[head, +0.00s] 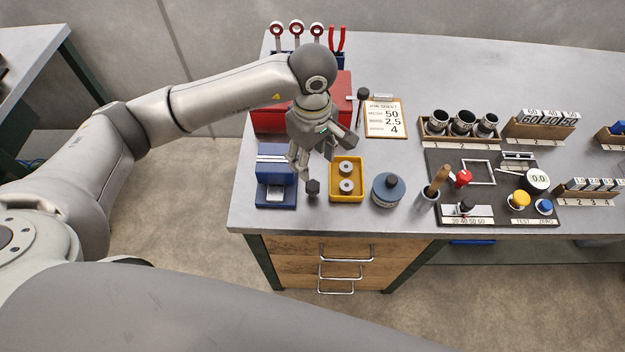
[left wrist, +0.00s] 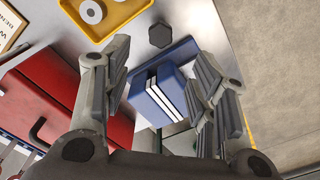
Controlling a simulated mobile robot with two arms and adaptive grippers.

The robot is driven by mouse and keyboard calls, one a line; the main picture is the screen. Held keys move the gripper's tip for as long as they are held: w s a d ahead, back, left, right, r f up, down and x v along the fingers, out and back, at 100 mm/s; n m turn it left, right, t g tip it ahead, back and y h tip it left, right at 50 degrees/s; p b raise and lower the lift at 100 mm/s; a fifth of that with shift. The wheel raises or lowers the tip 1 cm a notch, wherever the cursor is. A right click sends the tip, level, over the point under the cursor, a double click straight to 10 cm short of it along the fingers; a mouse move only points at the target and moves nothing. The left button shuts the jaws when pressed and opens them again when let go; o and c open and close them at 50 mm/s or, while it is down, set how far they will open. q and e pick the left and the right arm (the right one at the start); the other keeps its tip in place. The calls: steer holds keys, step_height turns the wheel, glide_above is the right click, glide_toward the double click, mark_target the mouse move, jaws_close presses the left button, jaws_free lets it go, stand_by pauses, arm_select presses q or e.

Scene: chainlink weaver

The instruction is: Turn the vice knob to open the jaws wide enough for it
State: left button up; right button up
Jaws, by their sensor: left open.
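The blue vice (head: 276,192) stands near the left end of the workbench. In the left wrist view the vice (left wrist: 160,98) shows two pale strips side by side along its top; a thin dark line runs between them. A dark faceted knob (head: 312,187) sits at the vice's right side, and it also shows in the left wrist view (left wrist: 160,35), beyond the fingertips. My left gripper (head: 316,160) is open and empty above and behind the knob, fingers pointing down. In the left wrist view its fingers (left wrist: 163,68) lie on either side of the vice. My right gripper is not in view.
A yellow tray (head: 347,200) with two grey spools stands just right of the knob. A red toolbox (head: 262,122) stands behind the vice. A clipboard (head: 400,132), a blue-grey round container (head: 388,190) and a dark panel (head: 440,160) are farther right. The bench front edge is close.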

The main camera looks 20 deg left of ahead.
mark_target(313, 185)
arm_select(q)
step_height(313, 185, down, 9)
steer(key=p, duration=0.2)
steer(key=shift+s+r+p, duration=0.1)
steer(key=shift+r+p, duration=0.1)
steer(key=shift+p, duration=0.15)
steer(key=shift+d+f, duration=0.1)
steer(key=shift+f, duration=0.65)
steer(key=c, duration=1)
